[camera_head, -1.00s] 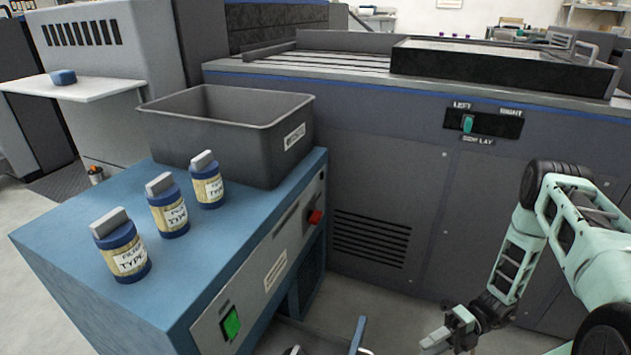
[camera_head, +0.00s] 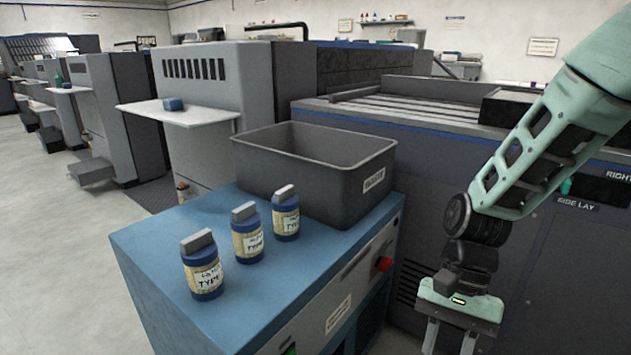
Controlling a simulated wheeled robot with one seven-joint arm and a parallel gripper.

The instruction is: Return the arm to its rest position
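My arm (camera_head: 550,145), mint green with black joints, comes in from the upper right and bends down at a black joint. My gripper (camera_head: 447,345) hangs at the bottom right, pointing down, in front of the grey machine and to the right of the blue cabinet. Its two grey fingers are spread apart, with nothing seen between them. The fingertips are cut off by the bottom edge of the picture.
A white shelf (camera_head: 178,115) holds a small blue object (camera_head: 174,105).

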